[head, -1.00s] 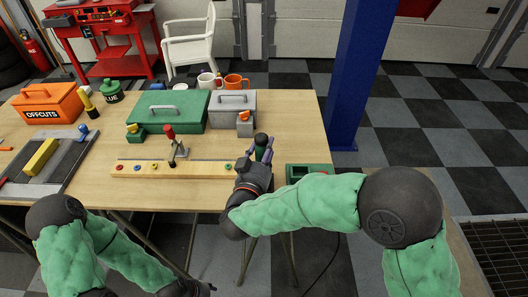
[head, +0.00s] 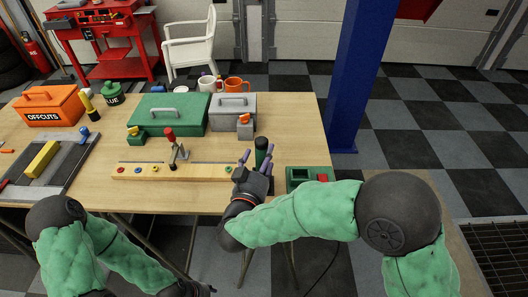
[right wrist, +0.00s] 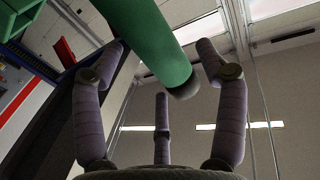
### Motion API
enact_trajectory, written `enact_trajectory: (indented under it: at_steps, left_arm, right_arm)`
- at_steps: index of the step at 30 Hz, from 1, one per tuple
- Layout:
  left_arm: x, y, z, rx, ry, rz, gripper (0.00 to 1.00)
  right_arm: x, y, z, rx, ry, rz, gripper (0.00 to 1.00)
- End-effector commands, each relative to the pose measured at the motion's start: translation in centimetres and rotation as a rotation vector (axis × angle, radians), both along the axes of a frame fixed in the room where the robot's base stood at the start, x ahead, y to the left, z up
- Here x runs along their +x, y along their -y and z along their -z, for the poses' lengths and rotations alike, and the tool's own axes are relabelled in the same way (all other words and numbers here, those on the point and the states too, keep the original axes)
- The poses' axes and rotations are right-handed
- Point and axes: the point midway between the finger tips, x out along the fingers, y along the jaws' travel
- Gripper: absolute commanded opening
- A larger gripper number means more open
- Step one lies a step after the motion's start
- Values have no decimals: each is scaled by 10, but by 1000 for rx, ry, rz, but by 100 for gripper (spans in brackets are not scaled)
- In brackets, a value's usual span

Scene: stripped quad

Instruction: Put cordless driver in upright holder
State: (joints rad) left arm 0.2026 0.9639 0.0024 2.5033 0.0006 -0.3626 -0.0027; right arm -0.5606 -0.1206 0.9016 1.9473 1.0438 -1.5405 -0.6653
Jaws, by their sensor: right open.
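A dark green cylinder with a black end (head: 261,145), which looks like the cordless driver, stands up near the table's front edge. Its lower part is hidden behind my right gripper (head: 257,160). The gripper's purple fingers are spread at either side of it. In the right wrist view, the green shaft (right wrist: 158,42) comes down from the top and its dark end lies between the open fingers (right wrist: 163,90), with gaps around it. A green box with a dark recess and a red part (head: 308,176), possibly the holder, sits just right. My left gripper (head: 198,289) is barely visible at the bottom edge.
A wooden strip with a red-topped clamp (head: 160,170) lies left of my right gripper. Behind are a green case (head: 165,112), a grey case (head: 232,106) and mugs (head: 236,84). A blue post (head: 352,80) rises right of the table.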

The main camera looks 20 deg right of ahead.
Motion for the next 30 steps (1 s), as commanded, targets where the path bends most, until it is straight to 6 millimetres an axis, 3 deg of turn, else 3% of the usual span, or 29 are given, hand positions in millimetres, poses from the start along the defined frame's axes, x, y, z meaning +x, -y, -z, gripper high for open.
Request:
enact_trajectory:
  at_steps: [6,15,30]
  left_arm:
    - [0,0,-13,0,0,0,40]
    - [0,0,-22,0,0,0,40]
    - [0,0,-23,0,0,0,40]
  right_arm:
    - [-37,-23,-3,-2,2,-6,73]
    - [-74,-45,-2,0,2,-2,73]
    - [-85,-50,-1,0,1,1,73]
